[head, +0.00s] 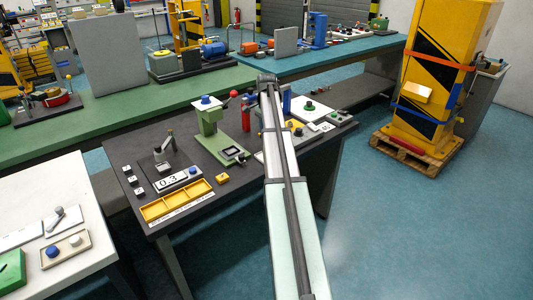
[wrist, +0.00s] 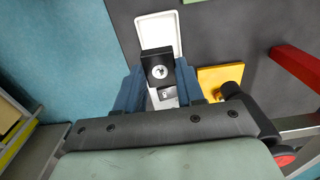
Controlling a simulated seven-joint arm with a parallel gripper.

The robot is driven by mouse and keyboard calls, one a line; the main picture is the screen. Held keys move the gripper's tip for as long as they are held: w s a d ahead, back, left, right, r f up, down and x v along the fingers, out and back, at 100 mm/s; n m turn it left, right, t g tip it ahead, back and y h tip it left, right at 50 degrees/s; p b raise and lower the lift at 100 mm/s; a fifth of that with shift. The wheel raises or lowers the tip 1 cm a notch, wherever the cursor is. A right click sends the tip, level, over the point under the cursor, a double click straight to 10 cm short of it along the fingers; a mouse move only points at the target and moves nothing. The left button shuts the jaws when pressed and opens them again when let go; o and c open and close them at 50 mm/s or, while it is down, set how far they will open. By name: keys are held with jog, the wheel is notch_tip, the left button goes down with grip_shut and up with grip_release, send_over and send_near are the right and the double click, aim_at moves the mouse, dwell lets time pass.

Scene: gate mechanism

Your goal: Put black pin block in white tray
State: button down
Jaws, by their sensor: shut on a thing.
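In the wrist view, my gripper (wrist: 159,75) is shut on the black pin block (wrist: 149,60), which has a round silver pin face on top. One blue-grey finger is on each side of it. The white tray (wrist: 160,22) shows beyond and beneath the block. The block overlaps the near part of the tray in this view; whether it touches the tray floor I cannot tell. A small dark piece with a light mark shows just below the block, between the fingers. In the head view, my arm hides the gripper, and I cannot make out the block.
A yellow plate (wrist: 231,74) with a black knob lies close to the right finger. A red bar (wrist: 297,63) is farther right. In the head view, a green press (head: 210,122) and a yellow compartment tray (head: 176,200) stand on the dark table left of my arm.

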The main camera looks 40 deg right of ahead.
notch_tip(320, 180, down, 9)
jog(key=shift+f, duration=0.1)
dwell(0.4)
jog(key=shift+f, duration=0.1)
jog(key=c, duration=0.7)
grip_release()
notch_tip(320, 180, up, 12)
jog(key=shift+r, duration=0.2)
